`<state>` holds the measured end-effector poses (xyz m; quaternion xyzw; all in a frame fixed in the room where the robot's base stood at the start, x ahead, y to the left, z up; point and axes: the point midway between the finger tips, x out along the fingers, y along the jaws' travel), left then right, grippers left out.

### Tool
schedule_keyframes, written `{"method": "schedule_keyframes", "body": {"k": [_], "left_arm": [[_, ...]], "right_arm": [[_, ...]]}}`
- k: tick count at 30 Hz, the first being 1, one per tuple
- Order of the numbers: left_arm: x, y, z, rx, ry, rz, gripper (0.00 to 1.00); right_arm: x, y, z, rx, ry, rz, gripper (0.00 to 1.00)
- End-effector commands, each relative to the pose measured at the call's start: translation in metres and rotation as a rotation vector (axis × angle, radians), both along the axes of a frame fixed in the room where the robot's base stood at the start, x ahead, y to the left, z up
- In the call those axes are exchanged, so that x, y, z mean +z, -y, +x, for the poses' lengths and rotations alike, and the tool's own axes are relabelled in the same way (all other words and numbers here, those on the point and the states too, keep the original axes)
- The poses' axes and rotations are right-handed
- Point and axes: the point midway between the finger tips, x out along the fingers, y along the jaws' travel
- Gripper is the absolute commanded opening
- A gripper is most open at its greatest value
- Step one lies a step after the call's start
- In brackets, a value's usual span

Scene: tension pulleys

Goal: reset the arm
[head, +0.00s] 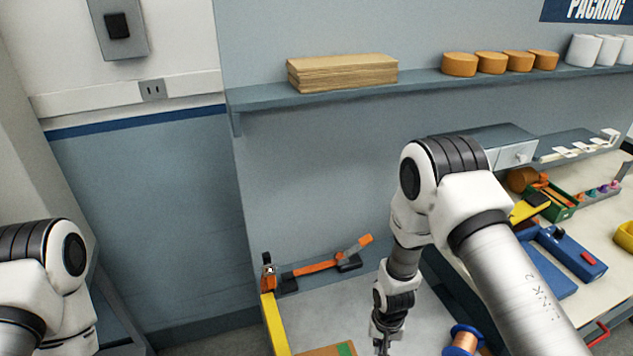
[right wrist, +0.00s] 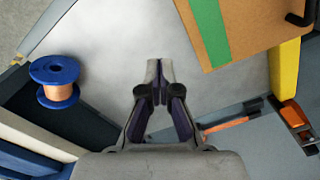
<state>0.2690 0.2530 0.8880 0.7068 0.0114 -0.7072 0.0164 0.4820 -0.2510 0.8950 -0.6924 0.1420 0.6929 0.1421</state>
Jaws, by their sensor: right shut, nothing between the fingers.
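My right arm hangs over the grey work surface (head: 318,312), with its right gripper (head: 383,346) pointing down near the lower edge of the head view. In the right wrist view the right gripper (right wrist: 160,68) is shut, with its fingertips together and nothing between them. Bare grey surface lies below it. My left arm shows at the left edge of the head view; its gripper is out of the picture.
A blue spool of copper wire (head: 462,341) lies right of the right gripper; a cardboard box (right wrist: 262,28) with green tape lies on its other side. A cluttered bench (head: 605,210) stands right.

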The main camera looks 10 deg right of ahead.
Motion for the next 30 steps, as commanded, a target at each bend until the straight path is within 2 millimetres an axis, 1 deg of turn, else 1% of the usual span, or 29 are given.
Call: {"method": "schedule_keyframes", "body": {"k": [2,3,4,5,8,9,11,12,13,14,15,16,18,21,30], "left_arm": [[-0.011,0.0,0.0,0.0,0.0,0.0,0.37],[-0.023,0.0,0.0,0.0,0.0,0.0,0.37],[-0.033,0.0,0.0,0.0,0.0,0.0,0.37],[-0.042,0.0,0.0,0.0,0.0,0.0,0.37],[-0.076,0.0,0.0,0.0,-0.001,0.0,0.37],[-0.091,0.0,0.0,0.0,0.0,0.0,0.37],[-0.111,0.0,0.0,0.0,-0.001,0.0,0.37],[-0.122,0.0,0.0,0.0,-0.001,0.0,0.37],[-0.128,0.0,0.0,0.0,-0.001,0.0,0.37],[-0.129,0.0,0.0,0.0,-0.001,0.0,0.37],[-0.124,0.0,-0.001,0.0,-0.001,0.0,0.37],[-0.119,0.0,0.0,0.0,-0.001,0.0,0.37],[-0.116,0.0,0.0,0.0,0.001,0.0,0.37],[-0.116,0.0,0.0,0.0,0.0,0.0,0.37],[-0.116,0.0,0.0,0.0,0.0,0.0,0.37]], "right_arm": [[-0.015,0.0,-0.004,0.0,-0.01,0.0,0.0],[-0.03,0.0,-0.008,-0.002,-0.019,0.001,0.0],[-0.046,0.001,-0.016,-0.003,-0.035,0.001,0.0],[-0.058,0.001,-0.028,-0.005,-0.062,0.002,0.0],[-0.106,0.002,-0.09,-0.011,-0.16,0.008,0.0],[-0.124,0.001,-0.119,0.002,-0.187,0.013,0.0],[-0.144,0.001,-0.162,0.04,-0.209,0.022,0.0],[-0.153,0.001,-0.191,0.081,-0.21,0.029,0.0],[-0.154,0.0,-0.209,0.118,-0.2,0.033,0.0],[-0.149,0.0,-0.221,0.157,-0.182,0.035,0.0],[-0.138,0.001,-0.23,0.206,-0.149,0.033,0.0],[-0.129,0.001,-0.231,0.24,-0.122,0.031,0.0],[-0.122,0.002,-0.227,0.305,-0.058,0.02,0.0],[-0.123,0.002,-0.213,0.362,0.004,0.006,0.0],[-0.123,0.002,-0.213,0.362,0.004,0.006,0.0]]}}
